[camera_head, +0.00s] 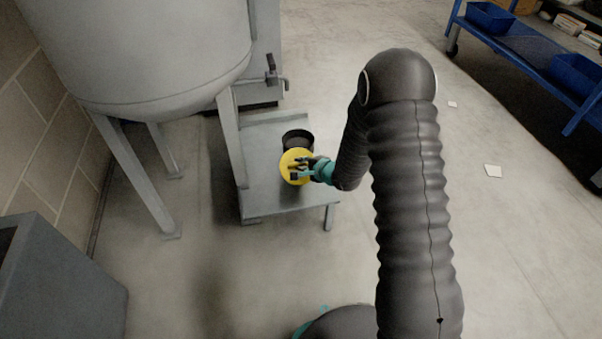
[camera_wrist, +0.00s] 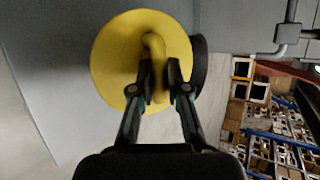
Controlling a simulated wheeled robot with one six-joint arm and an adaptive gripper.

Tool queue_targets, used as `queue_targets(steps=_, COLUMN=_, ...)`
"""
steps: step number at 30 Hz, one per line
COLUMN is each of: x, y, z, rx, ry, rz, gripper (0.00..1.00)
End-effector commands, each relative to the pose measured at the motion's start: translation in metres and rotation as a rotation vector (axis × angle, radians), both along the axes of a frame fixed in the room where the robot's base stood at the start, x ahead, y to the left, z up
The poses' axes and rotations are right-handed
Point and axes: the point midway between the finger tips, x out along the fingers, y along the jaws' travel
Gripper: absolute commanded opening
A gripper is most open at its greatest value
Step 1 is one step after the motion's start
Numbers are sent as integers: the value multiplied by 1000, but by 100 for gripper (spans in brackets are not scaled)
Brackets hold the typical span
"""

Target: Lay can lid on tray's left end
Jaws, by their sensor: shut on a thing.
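The can lid (camera_head: 290,175) is a round yellow disc with a raised handle. In the wrist view the lid (camera_wrist: 112,62) fills the upper middle, and its handle stands between my fingers. My gripper (camera_head: 300,170) is shut on the handle, and it also shows in the wrist view (camera_wrist: 158,85). A dark round can (camera_head: 298,137) stands on the grey table just behind the lid in the head view. In the wrist view a dark curved edge (camera_wrist: 200,65) shows behind the lid's right side. I cannot make out a separate tray.
The low grey table (camera_head: 275,198) has bare surface at its front. A large grey tank (camera_head: 150,60) on legs stands close on its left, with a valve (camera_head: 272,72) behind. A grey box (camera_head: 60,285) is at lower left. A blue rack (camera_head: 530,55) stands at upper right.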

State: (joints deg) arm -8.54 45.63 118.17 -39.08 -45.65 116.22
Motion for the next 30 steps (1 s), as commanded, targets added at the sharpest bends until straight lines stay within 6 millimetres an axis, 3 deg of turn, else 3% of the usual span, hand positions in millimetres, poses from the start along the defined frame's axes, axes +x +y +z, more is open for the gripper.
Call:
queue_targets(steps=12, x=0, y=-1, z=-43, rx=-1, ry=4, rz=-3, gripper=0)
queue_targets(steps=25, x=0, y=0, z=-48, rx=0, ry=1, rz=-1, gripper=0)
queue_targets(steps=26, x=0, y=0, z=-47, rx=0, ry=1, rz=-1, gripper=22)
queue_targets(steps=27, x=0, y=0, z=-46, rx=0, ry=1, rz=-1, gripper=32)
queue_targets(steps=28, x=0, y=0, z=-46, rx=0, ry=1, rz=-1, gripper=39)
queue_targets(steps=30, x=0, y=0, z=-46, rx=0, ry=1, rz=-1, gripper=40)
